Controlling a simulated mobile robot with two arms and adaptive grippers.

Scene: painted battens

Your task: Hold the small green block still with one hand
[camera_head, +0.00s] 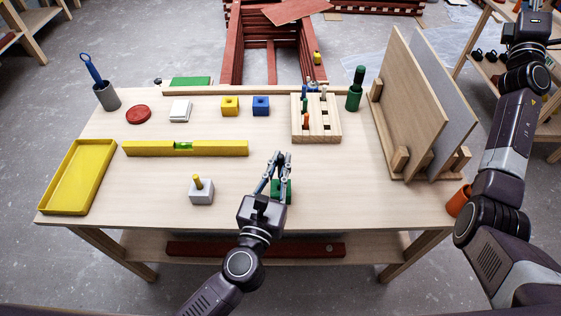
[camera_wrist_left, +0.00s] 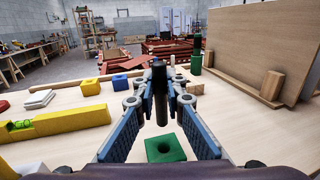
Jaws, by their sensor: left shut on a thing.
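The small green block (camera_head: 282,191) stands on the table near its front edge, partly hidden by my left gripper (camera_head: 281,160). In the left wrist view the green block (camera_wrist_left: 165,149) shows a dark hole in its top. My left gripper (camera_wrist_left: 159,100) is shut on a dark upright peg (camera_wrist_left: 159,95), held between its fingertips. The peg's lower end shows above the block in the picture; the gap to the hole is hard to judge. The fingers do not visibly grip the block. My right gripper (camera_head: 535,22) is raised at the top right, its fingers not clear.
A grey block with a yellow peg (camera_head: 201,191) stands left of my gripper. A yellow level (camera_head: 186,148), yellow tray (camera_head: 51,197), wooden peg rack (camera_head: 329,130), green bottle (camera_head: 355,90) and upright panels (camera_head: 400,105) stand around. The table right of the green block is clear.

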